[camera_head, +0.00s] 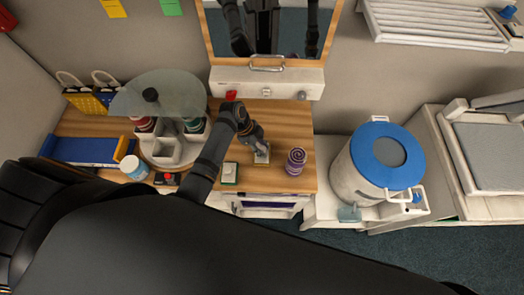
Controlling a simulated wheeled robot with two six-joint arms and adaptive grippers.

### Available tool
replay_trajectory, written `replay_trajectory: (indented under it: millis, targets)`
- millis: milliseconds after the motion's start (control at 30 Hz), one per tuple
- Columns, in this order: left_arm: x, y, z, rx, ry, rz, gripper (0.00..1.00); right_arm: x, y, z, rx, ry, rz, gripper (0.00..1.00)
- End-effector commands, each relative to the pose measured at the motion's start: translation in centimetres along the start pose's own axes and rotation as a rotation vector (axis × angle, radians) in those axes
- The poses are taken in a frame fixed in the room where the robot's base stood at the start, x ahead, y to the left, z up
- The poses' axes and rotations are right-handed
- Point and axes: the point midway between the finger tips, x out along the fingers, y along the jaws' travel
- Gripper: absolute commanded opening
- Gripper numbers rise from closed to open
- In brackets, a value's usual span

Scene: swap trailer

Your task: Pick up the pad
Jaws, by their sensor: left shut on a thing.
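My left gripper (258,146) is over the wooden counter (285,125), pointing down at its middle. It is shut on a small pale pad (262,157), which shows just below the fingertips. The fingers cover part of the pad, and I cannot tell whether it touches the counter. A green-edged block with a pale top (230,172) lies to the left of the gripper, close to my left arm. My right gripper is not in view.
A purple striped can (295,161) stands right of the gripper. A round glass-topped stand (160,95) holding jars is at left, near a blue box (85,150). A mirror (275,35) rises behind. A blue-lidded drum (360,170) stands at right.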

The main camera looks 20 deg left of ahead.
Motion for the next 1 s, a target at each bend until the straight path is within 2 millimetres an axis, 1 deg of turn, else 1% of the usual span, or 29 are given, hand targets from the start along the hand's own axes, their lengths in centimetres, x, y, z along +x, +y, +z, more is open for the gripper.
replay_trajectory:
  millis: [167, 267, 333, 400, 467, 567, 600, 700, 800, 900, 1000]
  targets:
    - [-0.4, 0.0, -0.2, 0.001, 0.0, 0.0, 0.0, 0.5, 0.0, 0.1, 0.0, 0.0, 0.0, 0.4]
    - [-1.2, -0.1, -0.6, 0.002, 0.0, -0.003, 0.0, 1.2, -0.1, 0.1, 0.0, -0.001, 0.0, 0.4]
    - [-2.4, -0.1, -1.1, 0.004, 0.001, -0.005, 0.0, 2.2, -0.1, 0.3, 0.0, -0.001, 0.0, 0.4]
    - [-4.4, 0.9, -0.7, 0.003, -0.004, -0.004, 0.0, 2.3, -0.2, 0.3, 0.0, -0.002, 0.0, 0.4]
    - [-6.2, 1.8, -0.4, 0.004, -0.007, -0.005, 0.0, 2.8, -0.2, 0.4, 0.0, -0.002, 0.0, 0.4]
    - [-9.6, 3.6, 0.1, 0.007, -0.011, -0.003, 0.0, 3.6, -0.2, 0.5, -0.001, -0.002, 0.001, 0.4]
    - [-10.3, 4.5, 0.9, 0.004, -0.014, 0.0, 0.0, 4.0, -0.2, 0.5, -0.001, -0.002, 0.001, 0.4]
    - [-12.2, 6.3, 2.0, 0.005, -0.015, 0.002, 0.0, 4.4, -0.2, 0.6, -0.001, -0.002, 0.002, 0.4]
    - [-13.7, 7.5, 2.8, 0.003, -0.013, 0.002, 0.0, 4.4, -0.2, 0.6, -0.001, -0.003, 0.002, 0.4]
    - [-14.6, 8.6, 3.1, 0.003, -0.009, 0.006, 0.0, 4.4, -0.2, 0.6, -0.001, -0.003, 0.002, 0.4]
    - [-15.3, 9.0, 3.6, 0.002, -0.008, 0.001, 0.0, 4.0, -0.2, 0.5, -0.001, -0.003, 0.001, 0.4]
